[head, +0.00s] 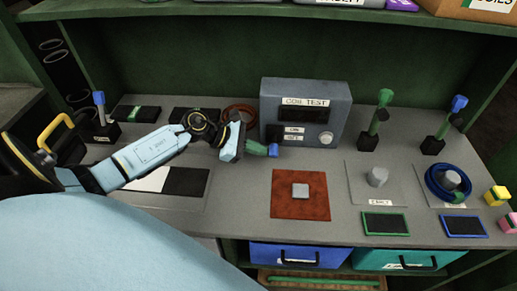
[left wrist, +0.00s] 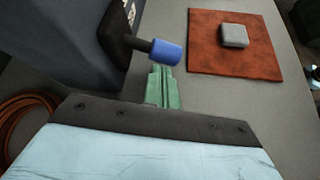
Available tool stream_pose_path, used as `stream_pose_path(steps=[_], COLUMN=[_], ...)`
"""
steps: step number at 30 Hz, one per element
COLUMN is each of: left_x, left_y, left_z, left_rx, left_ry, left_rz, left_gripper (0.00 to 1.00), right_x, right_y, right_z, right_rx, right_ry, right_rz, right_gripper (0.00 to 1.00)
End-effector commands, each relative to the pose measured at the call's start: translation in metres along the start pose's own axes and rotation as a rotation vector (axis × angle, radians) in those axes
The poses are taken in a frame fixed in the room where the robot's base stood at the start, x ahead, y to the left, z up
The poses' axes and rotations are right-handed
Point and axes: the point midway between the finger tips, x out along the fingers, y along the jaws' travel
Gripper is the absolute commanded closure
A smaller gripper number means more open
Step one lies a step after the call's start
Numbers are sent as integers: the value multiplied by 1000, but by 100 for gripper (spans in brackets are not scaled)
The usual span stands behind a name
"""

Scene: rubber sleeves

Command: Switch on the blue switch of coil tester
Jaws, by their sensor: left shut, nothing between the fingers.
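The coil tester (head: 340,100) is a grey box labelled "COIL TEST" at the back middle of the bench. Its blue switch (head: 273,150) sticks out low on the front left; in the left wrist view the blue knob (left wrist: 167,52) stands on a dark stem from a black base. My left gripper (head: 260,149) comes in from the left, its green fingers shut and empty. In the left wrist view the fingertips (left wrist: 163,82) lie just beside the blue knob; I cannot tell whether they touch it. My right gripper is in neither view.
A rust-brown mat (head: 300,210) with a grey block (head: 300,190) lies in front of the tester. An orange-brown coil (head: 239,108) lies behind my left gripper.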

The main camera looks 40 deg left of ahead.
Motion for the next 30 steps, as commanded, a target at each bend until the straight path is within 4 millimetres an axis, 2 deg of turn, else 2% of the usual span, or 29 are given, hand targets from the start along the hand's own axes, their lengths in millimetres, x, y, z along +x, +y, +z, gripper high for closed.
stream_pose_path(steps=[11, 20, 30], left_x=[-2, -6, -10], left_y=[0, 1, 3], left_z=[3, 9, 18], left_rx=[-72, -205, -392], left_ry=[0, 0, -2], left_rz=[-43, -124, -235], left_gripper=[100, 100, 100], right_x=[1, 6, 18], right_y=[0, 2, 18], right_z=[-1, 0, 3], right_rx=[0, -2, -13], right_ry=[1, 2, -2], right_rz=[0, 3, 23], right_gripper=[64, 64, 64])
